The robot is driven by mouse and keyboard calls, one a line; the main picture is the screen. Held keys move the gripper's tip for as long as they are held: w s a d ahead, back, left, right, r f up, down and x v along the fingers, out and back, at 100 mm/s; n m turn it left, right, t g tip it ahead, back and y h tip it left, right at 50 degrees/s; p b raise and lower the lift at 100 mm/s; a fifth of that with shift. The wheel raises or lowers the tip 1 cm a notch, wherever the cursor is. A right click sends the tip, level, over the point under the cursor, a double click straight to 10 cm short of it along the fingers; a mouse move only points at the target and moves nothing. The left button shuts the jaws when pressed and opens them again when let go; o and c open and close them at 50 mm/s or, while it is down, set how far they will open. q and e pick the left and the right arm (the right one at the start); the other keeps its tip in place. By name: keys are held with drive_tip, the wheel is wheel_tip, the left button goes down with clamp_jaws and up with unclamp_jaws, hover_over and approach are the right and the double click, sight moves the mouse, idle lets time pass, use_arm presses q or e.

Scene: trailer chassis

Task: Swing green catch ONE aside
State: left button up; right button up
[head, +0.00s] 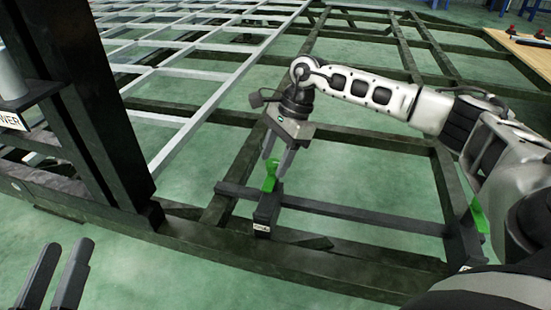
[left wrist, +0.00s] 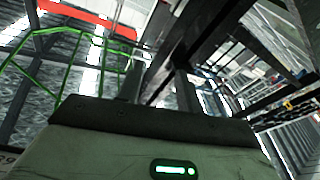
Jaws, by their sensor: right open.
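A green catch (head: 270,174) stands upright on a dark block (head: 266,210) with a small white label, too small to read surely. My right gripper (head: 276,166) points down at this catch, its two fingers apart. The fingertips are at the catch's upper end; I cannot tell whether they touch it. A second green catch (head: 478,215) stands on another labelled block at the right, partly behind my right arm. My left gripper (head: 56,275) is low at the left with its fingers apart and empty, away from both catches. Its fingers also show in the left wrist view (left wrist: 158,85).
A dark crossbar (head: 350,216) joins the two blocks over the dark chassis frame. A wooden board (head: 525,50) with tools lies at the far right. Green floor shows between beams.

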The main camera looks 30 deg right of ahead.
drive_tip(key=c, duration=1)
drive_tip(key=shift+o, duration=0.2)
